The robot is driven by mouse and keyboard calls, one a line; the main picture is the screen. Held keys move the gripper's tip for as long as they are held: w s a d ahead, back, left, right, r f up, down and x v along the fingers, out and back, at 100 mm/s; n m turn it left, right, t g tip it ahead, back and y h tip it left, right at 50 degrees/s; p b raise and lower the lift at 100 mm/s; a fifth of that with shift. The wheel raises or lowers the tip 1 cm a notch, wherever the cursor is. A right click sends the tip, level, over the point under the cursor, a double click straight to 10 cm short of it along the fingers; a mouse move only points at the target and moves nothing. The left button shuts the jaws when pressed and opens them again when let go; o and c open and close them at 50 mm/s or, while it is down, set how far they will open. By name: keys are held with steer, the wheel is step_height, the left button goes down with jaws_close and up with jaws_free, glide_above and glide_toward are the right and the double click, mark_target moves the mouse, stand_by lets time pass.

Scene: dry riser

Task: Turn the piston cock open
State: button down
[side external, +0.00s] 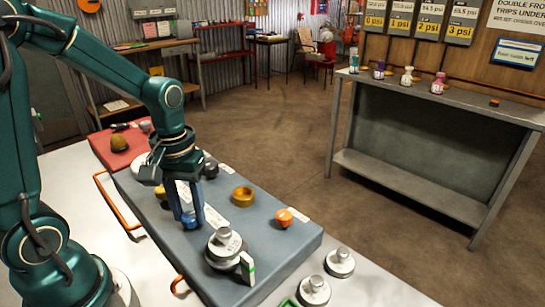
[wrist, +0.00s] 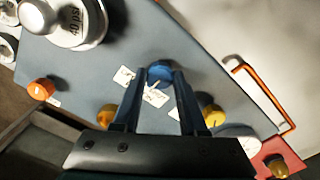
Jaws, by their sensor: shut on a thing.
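A blue knob (side external: 188,219) stands on the grey-blue panel (side external: 267,262). In the wrist view the blue knob (wrist: 160,72) sits between my fingertips, beside small white labels. The label text is too small to read, so I cannot confirm that this knob is the piston cock. My gripper (side external: 191,209) points down at the panel and is shut on the blue knob. In the wrist view my gripper (wrist: 159,78) has one finger on each side of it. The fingers partly hide the knob in the side view.
Yellow knobs (wrist: 213,115) flank my fingers. An orange handle (wrist: 262,93) runs along one panel edge. Loose weights (side external: 340,262) stand on the white table.

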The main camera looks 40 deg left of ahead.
mark_target(189, 214)
steer(key=m, duration=0.4)
steer(key=shift+m, duration=2.2)
steer(key=shift+c, duration=2.2)
jaws_free()
steer(key=shift+r, duration=2.6)
